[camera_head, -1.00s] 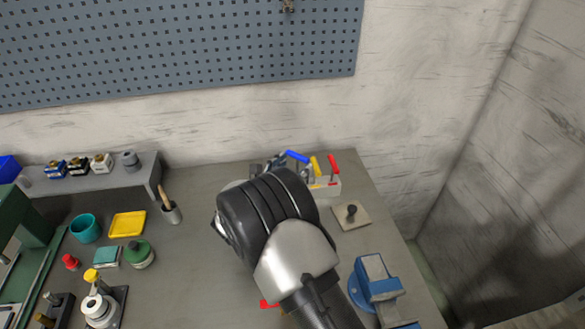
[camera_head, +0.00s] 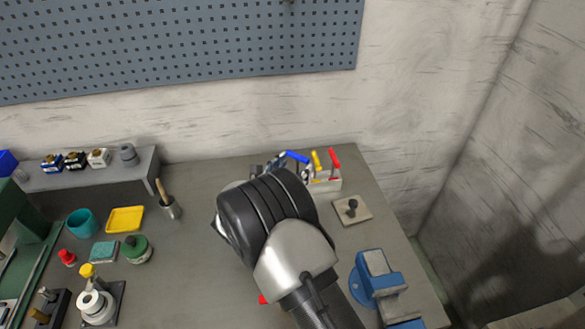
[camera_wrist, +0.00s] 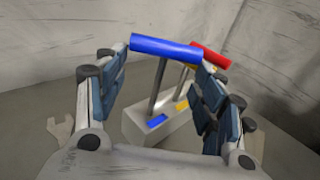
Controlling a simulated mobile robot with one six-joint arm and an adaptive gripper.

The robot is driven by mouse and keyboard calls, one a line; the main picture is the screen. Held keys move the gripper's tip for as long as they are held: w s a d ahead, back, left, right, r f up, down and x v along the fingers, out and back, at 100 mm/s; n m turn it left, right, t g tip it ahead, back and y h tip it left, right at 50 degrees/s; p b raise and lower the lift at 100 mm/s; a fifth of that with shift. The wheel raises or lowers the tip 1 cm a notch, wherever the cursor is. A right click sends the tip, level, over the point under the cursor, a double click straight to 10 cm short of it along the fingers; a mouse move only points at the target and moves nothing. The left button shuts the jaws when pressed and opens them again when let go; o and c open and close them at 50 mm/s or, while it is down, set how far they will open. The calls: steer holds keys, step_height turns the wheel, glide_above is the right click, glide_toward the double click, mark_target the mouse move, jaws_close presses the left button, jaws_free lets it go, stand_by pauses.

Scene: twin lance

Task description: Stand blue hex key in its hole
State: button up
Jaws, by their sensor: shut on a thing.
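The blue hex key (camera_wrist: 165,48) is held across my gripper (camera_wrist: 163,82), its handle spanning the two fingers and its grey shaft pointing down. Its handle also shows in the head view (camera_head: 296,157), just left of the yellow and red keys. The pale block (camera_wrist: 140,130) stands below, with a blue mark (camera_wrist: 157,121) on it. The shaft's lower end appears close to the block top behind that mark; I cannot tell whether it is inside the hole. My arm hides most of the gripper in the head view.
The red key (camera_head: 335,158) and yellow key (camera_head: 316,160) stand upright in the block, close to my right finger. A square plate with a dark knob (camera_head: 352,207) and a blue vise (camera_head: 377,278) lie to the right. A wrench (camera_wrist: 61,128) lies left.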

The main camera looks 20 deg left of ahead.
steer(key=shift+f+b, duration=0.65)
steer(key=shift+f, duration=0.25)
steer(key=o, duration=1)
steer(key=shift+o, duration=0.7)
steer(key=shift+f, duration=0.1)
steer(key=shift+s, duration=0.1)
steer(key=v, duration=1.1)
steer(key=shift+s+a+r, duration=0.25)
steer(key=shift+s, duration=0.1)
